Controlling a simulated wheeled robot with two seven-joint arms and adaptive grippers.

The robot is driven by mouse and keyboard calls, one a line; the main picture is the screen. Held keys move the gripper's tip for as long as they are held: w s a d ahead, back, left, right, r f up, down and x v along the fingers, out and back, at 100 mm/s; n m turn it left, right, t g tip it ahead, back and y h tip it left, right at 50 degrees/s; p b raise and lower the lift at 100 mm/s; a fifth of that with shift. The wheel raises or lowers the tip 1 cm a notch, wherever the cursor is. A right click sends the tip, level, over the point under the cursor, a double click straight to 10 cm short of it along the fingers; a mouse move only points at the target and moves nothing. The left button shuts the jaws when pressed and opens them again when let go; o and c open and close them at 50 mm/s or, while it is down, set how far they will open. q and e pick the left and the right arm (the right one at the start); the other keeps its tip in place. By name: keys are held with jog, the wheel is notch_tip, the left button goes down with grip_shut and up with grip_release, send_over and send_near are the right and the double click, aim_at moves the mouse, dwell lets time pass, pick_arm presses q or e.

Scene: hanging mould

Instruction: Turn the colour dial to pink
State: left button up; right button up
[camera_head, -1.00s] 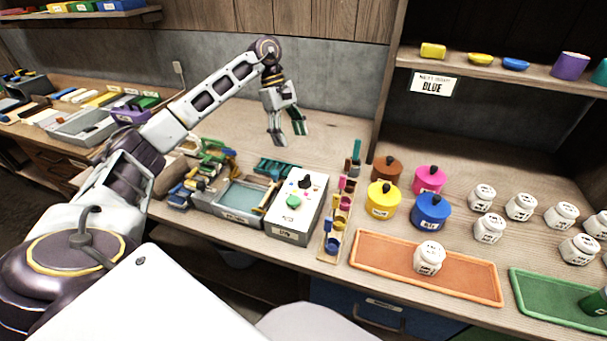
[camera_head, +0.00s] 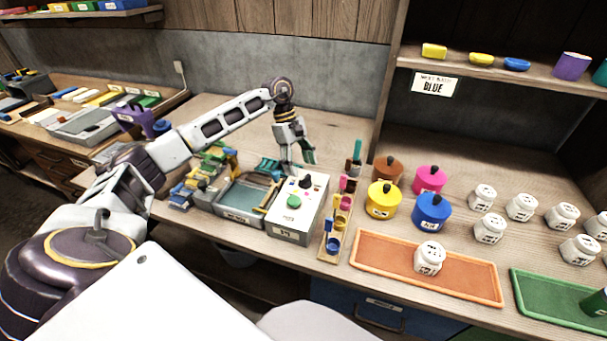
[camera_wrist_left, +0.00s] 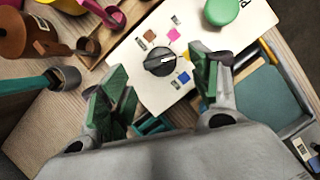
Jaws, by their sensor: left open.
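The colour dial (camera_head: 306,182) is a black knob on top of a white-topped box (camera_head: 285,223), behind a round green button (camera_head: 293,202). In the left wrist view the dial (camera_wrist_left: 160,61) has a light line across it and small colour patches around it, among them a pink patch (camera_wrist_left: 173,34), a brown one and a blue one. I cannot tell for sure which patch the dial points to. My left gripper (camera_head: 299,166) is open, just behind and above the dial. In the left wrist view its green fingertips (camera_wrist_left: 158,84) stand apart on either side of the dial, not visibly touching it.
A grey tray (camera_head: 237,217) with tools stands left of the box. A wooden rack (camera_head: 327,257) with small coloured cups stands close on its right. Yellow, blue, pink and brown pots are further right. The bench behind is clear.

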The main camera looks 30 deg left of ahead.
aim_at(304, 177)
pick_arm(q)
jog(key=shift+x, duration=1.1)
jog(key=shift+d+f, duration=0.2)
jog(key=shift+f, duration=0.15)
jog(key=shift+d+f, duration=0.15)
jog(key=shift+f, duration=0.35)
jog(key=shift+c, duration=1.3)
jog(key=c, duration=0.7)
jog(key=shift+c, duration=0.4)
jog(key=shift+n, duration=0.3)
jog(key=shift+s+n+t+b, duration=0.1)
jog(key=shift+n+t+b, duration=0.3)
jog(key=shift+n, duration=0.1)
jog(key=shift+n+t+b, duration=0.3)
jog(key=shift+n+b, duration=0.15)
jog(key=shift+n, duration=0.45)
jog(key=n+t+b, duration=0.1)
jog(key=n, duration=0.2)
jog(key=shift+s, duration=0.15)
jog(key=shift+n+t+y+b, duration=0.3)
jog(key=shift+n+t+b, duration=0.4)
jog(key=shift+n, duration=0.7)
jog(key=shift+d+n, duration=0.1)
jog(key=shift+n, duration=0.3)
pick_arm(e)
jog(key=w+a, duration=0.6)
jog(key=w, duration=0.3)
jog(key=shift+r+t+y, duration=0.15)
jog(key=shift+t+y, duration=0.15)
jog(key=shift+t, duration=0.1)
